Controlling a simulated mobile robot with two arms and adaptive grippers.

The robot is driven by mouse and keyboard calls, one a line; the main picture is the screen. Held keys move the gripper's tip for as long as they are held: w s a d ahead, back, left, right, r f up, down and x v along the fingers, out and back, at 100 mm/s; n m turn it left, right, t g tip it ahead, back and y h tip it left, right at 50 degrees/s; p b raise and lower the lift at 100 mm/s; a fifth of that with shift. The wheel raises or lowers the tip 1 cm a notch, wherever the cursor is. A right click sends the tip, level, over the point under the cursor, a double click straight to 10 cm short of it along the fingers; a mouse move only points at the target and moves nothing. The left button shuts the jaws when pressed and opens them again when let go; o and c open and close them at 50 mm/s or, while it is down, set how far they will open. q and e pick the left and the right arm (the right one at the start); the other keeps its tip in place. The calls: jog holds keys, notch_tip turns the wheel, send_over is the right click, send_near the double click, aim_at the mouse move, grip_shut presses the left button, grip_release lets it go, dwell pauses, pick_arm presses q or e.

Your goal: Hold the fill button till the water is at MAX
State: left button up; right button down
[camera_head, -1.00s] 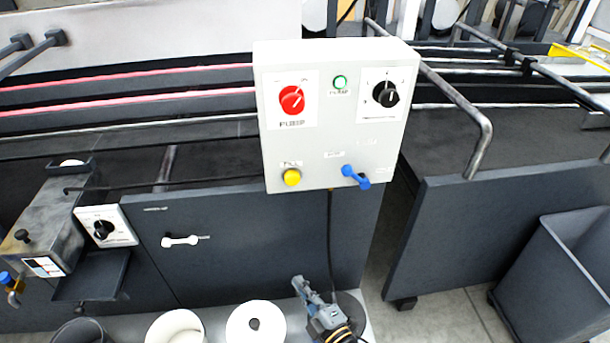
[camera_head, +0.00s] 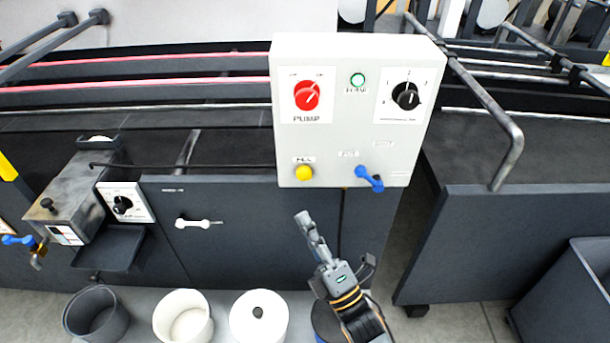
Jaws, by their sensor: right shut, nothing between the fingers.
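The yellow fill button (camera_head: 304,173) sits at the lower left of the light grey control box (camera_head: 350,135), under a small label. My right gripper (camera_head: 301,217) is shut and empty. It points up and slightly left, with its tip below the button in the picture and apart from it. No water level or MAX mark can be made out. My left gripper is not in view.
The box also carries a red pump knob (camera_head: 307,95), a green lamp (camera_head: 358,80), a black dial (camera_head: 406,95) and a blue lever (camera_head: 369,178). White pots (camera_head: 184,318) and a dark bucket (camera_head: 96,314) stand below. A grey bin (camera_head: 570,290) stands right.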

jog(key=shift+w, duration=0.15)
jog(key=b, duration=0.3)
send_near(304, 174)
jog(key=w+a+r, duration=0.1)
jog(key=a+r, duration=0.3)
jog(key=shift+w+b, duration=0.3)
jog(key=shift+w, duration=0.55)
jog(key=shift+w, duration=0.1)
jog(key=shift+w, duration=0.35)
